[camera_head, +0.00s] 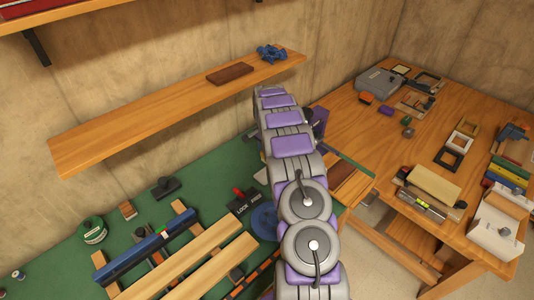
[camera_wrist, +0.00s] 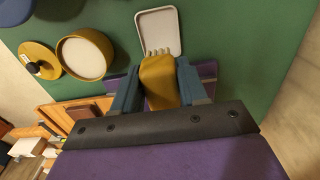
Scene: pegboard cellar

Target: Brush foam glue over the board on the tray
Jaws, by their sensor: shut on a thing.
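In the wrist view my gripper (camera_wrist: 158,72) is shut on a mustard-yellow brush (camera_wrist: 160,88), with one blue-grey finger on each side. The brush's pale bristle tips show at the near end of a pale, round-cornered tray (camera_wrist: 142,28). I cannot tell if the bristles touch the flat light surface inside the tray, or whether that surface is the board. To the left stands a round yellow pot (camera_wrist: 70,42) with whitish contents, likely the glue. In the head view my arm hides the gripper, brush and tray.
A yellow lid with a black knob (camera_wrist: 40,62) lies beside the pot. A wall shelf (camera_head: 175,100) hangs above. A cluttered wooden table (camera_head: 385,140) stands right.

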